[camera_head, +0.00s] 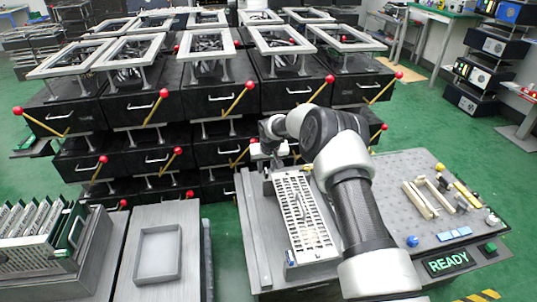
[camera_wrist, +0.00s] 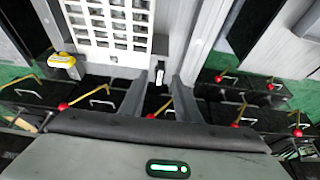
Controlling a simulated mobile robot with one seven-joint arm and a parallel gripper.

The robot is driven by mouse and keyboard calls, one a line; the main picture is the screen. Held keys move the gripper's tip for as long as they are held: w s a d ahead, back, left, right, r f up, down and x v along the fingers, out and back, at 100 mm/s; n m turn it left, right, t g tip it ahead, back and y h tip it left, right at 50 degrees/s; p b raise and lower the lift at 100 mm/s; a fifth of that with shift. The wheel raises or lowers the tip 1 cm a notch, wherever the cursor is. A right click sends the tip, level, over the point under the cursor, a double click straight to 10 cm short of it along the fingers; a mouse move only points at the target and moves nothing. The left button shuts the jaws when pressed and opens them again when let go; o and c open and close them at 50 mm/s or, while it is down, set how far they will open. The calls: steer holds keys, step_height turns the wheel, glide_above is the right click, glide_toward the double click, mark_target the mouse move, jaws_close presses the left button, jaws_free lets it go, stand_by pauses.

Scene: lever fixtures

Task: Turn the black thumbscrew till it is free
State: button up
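My gripper (camera_wrist: 160,80) is at the panel's far end in the head view. Its two fingers stand apart with a visible gap. A small dark and pale piece (camera_wrist: 160,70) shows between or just beyond the fingertips; it may be the black thumbscrew, but it is too small to be sure. I cannot tell whether the fingers touch it. In the head view my arm hides most of the fingertips and no thumbscrew can be made out.
A perforated plate (camera_head: 450,200) with cream brackets and coloured knobs is to the right, with a READY display (camera_head: 447,262). Black drawer units (camera_head: 220,98) with red-knobbed levers stand behind. A grey tray (camera_head: 158,253) and a card rack (camera_head: 40,238) are at left. A yellow piece (camera_wrist: 64,62) sits beside the panel.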

steer(key=p+v, duration=0.3)
steer(key=v, duration=1.2)
steer(key=shift+r, duration=0.25)
steer(key=shift+s, duration=0.15)
steer(key=s+d+r+h, duration=0.1)
steer(key=s+d+r, duration=0.3)
steer(key=s+r, duration=0.55)
steer(key=s+d+r+h, duration=0.1)
steer(key=s+d+r, duration=0.5)
steer(key=r, duration=0.6)
steer(key=s+d+r+m+t+y, duration=0.1)
steer(key=s+d, duration=0.1)
steer(key=s, duration=1.2)
steer(key=s+d+r+m, duration=0.1)
steer(key=s+d+r, duration=0.1)
steer(key=s, duration=1.1)
step_height(320, 180, up, 23)
steer(key=p, duration=2.4)
steer(key=shift+r, duration=0.2)
